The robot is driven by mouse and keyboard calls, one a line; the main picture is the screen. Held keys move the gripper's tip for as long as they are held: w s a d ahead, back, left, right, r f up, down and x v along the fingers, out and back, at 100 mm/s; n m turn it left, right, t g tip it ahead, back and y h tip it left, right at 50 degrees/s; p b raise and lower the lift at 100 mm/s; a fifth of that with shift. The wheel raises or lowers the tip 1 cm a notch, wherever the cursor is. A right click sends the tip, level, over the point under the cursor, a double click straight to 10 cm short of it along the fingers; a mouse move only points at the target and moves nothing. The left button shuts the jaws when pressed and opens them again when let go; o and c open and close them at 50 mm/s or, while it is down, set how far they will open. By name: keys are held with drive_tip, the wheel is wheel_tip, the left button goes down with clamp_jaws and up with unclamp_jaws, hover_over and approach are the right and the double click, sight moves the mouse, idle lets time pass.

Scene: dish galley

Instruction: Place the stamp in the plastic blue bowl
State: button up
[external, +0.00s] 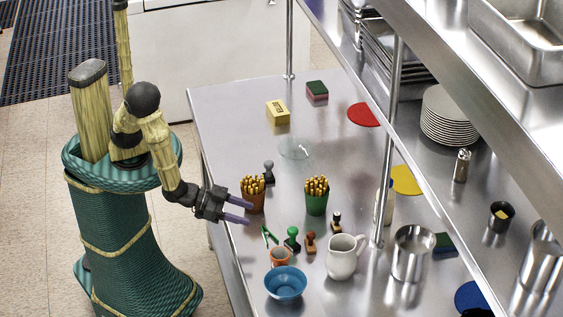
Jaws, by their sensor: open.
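Several stamps stand on the steel table: a green-handled stamp (292,238), a brown stamp (310,242), a dark stamp with a pale band (336,221) and a dark grey stamp (268,172) farther back. Which one the task means, I cannot tell. The blue bowl (286,285) is at the table's near end, below the green and brown stamps in the picture, and looks empty. My gripper (249,213) is open and empty at the table's left edge. Its purple fingers point right, just in front of the brown cup of pencils (255,195); whether they touch it is unclear.
A small orange cup (280,257) and green clip-like item (269,235) sit between my gripper and the bowl. A green pencil cup (316,196) and white pitcher (344,257) stand to the right. A shelf post (388,150) and overhead shelves bound the right side.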

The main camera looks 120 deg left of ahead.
drive_tip(key=p, duration=0.2)
approach(292, 229)
drive_tip(key=x, duration=0.4)
drive_tip(key=shift+w+a, duration=0.25)
drive_tip(key=shift+a, duration=0.05)
drive_tip(key=shift+w+f, duration=0.1)
drive_tip(key=shift+w, duration=0.05)
drive_tip(key=shift+w, duration=0.1)
drive_tip(key=shift+f+p+x, duration=0.2)
drive_tip(key=shift+p+x, duration=0.8)
drive_tip(key=shift+x, duration=1.6)
drive_tip(key=c, duration=1.1)
drive_tip(key=shift+r, duration=0.15)
